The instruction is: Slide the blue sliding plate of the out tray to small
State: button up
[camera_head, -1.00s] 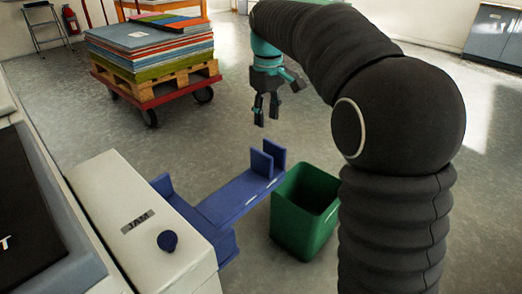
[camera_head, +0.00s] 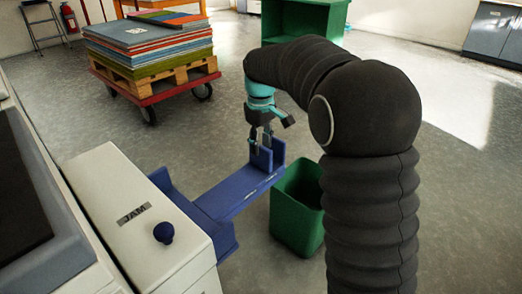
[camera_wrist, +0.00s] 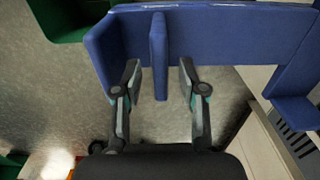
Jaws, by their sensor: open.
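The blue out tray (camera_head: 232,197) sticks out from the side of a white machine. Near its outer end stand two upright blue plates. The inner one, which I take as the sliding plate (camera_head: 261,160), stands a short way from the fixed-looking end plate (camera_head: 279,150). My gripper (camera_head: 261,142) is open, pointing down at the plates from above. In the wrist view the sliding plate (camera_wrist: 158,60) stands between my two open fingers (camera_wrist: 160,78), with a visible gap on each side. The end plate (camera_wrist: 103,45) is left of the left finger. Any size marking is not readable.
A green bin (camera_head: 296,215) stands on the floor right beside the tray's outer end. The white machine (camera_head: 140,215) with a dark blue knob (camera_head: 164,232) is at the left. A loaded pallet cart (camera_head: 150,70) and a green cabinet (camera_head: 305,20) stand farther back.

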jog(key=shift+f, duration=1.05)
